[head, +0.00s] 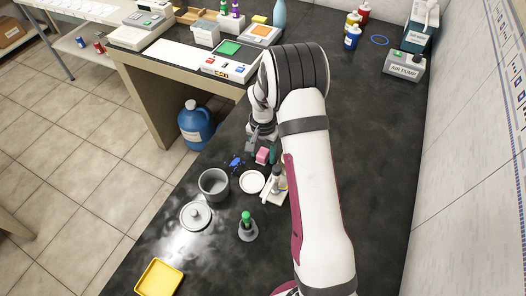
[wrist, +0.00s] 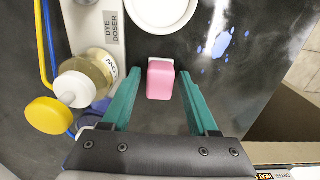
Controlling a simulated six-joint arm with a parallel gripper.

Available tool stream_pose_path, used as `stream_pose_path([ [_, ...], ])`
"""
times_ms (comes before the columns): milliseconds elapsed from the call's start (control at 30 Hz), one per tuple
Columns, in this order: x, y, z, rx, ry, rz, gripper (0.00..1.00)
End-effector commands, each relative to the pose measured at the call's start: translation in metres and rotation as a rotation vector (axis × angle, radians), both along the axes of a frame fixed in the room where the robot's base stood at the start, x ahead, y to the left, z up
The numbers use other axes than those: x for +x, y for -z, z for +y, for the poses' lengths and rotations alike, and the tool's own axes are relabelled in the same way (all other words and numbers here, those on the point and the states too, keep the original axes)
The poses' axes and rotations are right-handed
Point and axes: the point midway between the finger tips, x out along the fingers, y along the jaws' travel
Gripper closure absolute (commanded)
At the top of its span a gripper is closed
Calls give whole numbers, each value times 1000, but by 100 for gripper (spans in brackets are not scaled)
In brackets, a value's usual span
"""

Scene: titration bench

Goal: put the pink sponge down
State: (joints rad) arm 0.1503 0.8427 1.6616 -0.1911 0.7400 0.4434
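The pink sponge (head: 262,156) rests on the dark bench, just beyond the white dish in the head view. In the wrist view the sponge (wrist: 160,79) lies between the two teal fingers of my gripper (wrist: 160,74). The fingers are spread, with a gap showing on each side of the sponge. In the head view my gripper (head: 263,148) is down close to the bench at the sponge, partly hidden by my arm.
The white dish (head: 252,182) and blue spots (head: 235,163) are close to the sponge. A grey pot (head: 213,185) stands farther left. The bench edge is near.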

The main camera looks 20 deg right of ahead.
Motion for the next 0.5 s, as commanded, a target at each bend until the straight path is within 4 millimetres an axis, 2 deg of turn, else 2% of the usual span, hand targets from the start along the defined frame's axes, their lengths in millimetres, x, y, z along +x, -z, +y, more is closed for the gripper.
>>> stream_pose_path([
  [333,0,-4,0,-1,0,-2,32],
  [433,2,-23,0,0,0,-6,32],
  [500,1,-43,0,-1,0,-6,32],
])
